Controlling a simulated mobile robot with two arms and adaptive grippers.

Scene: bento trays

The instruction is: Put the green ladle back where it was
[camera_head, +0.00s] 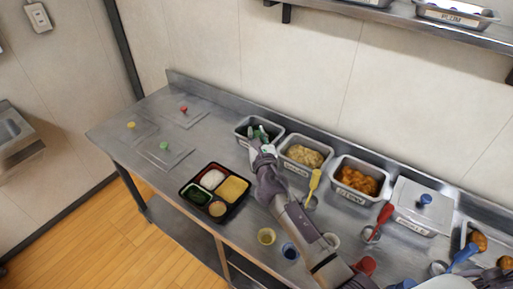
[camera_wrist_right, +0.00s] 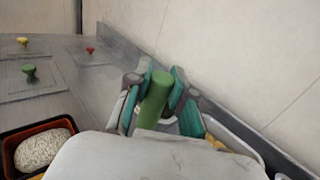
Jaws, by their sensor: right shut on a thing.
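My right gripper (camera_head: 262,142) is over the leftmost steel food container (camera_head: 239,126) at the back of the counter. In the right wrist view the right gripper (camera_wrist_right: 157,82) is shut on the green ladle (camera_wrist_right: 153,103), its green handle between the two fingers. The ladle's lower end is hidden, so I cannot tell whether it touches the container or its dark food. My left gripper is not in view.
A bento tray (camera_head: 207,163) with filled compartments lies left of my arm. Right of it stand noodle (camera_head: 304,153) and stew (camera_head: 357,181) containers. Yellow (camera_head: 314,183), red (camera_head: 383,217) and blue (camera_head: 462,256) ladles stand in front. Lids lie on the left.

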